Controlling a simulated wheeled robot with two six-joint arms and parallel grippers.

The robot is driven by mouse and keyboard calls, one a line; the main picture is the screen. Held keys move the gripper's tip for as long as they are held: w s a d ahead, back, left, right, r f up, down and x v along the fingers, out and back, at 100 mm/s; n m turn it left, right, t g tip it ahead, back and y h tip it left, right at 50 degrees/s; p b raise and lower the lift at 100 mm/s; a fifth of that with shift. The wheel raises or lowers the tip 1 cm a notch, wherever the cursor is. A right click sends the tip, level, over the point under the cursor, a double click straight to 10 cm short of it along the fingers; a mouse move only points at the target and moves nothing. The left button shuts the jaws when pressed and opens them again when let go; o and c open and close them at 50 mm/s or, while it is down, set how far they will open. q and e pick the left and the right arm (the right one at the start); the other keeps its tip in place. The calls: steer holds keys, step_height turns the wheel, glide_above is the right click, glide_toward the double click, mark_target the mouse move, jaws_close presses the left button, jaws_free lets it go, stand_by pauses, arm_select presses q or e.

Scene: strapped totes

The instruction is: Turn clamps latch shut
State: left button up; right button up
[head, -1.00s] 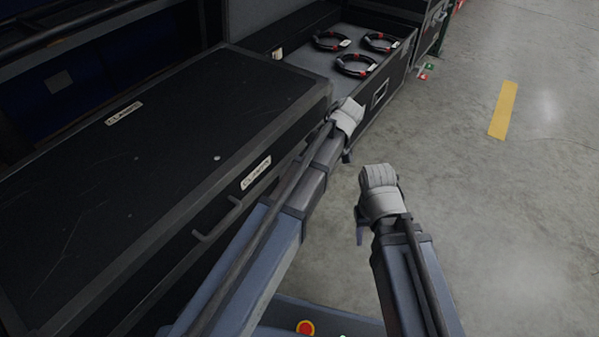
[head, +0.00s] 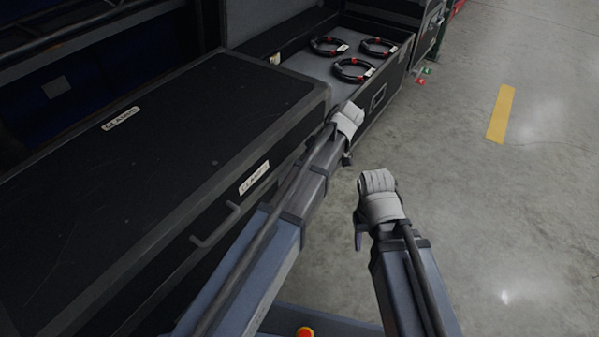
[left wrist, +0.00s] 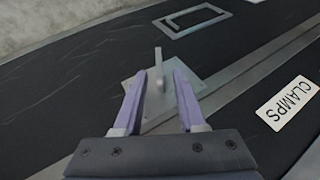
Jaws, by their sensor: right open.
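The clamps case (head: 150,160) is a closed black case with CLAMPS labels on its lid and front edge. In the left wrist view, its latch (left wrist: 158,88) is a grey metal plate with a thin lever standing out from it, near the seam beside the CLAMPS label (left wrist: 288,103). My left gripper (left wrist: 157,76) is open, with its purple fingers on either side of the lever and a gap visible. In the head view the left fingers and the latch are hidden behind my arm. My right gripper (head: 359,230) is open and empty over the floor.
An open case (head: 392,75) with several coiled black cables (head: 353,69) stands beyond the clamps case. A front handle (head: 216,226) sticks out from the clamps case. A rectangular recessed fitting (left wrist: 194,19) lies beyond the latch. The floor (head: 510,200) on the right is clear.

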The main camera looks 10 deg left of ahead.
arm_select(q)
steer(key=p+v, duration=0.6)
steer(key=v, duration=0.1)
steer(key=shift+d+r, duration=0.2)
steer(key=shift+r, duration=0.05)
steer(key=shift+w, duration=0.1)
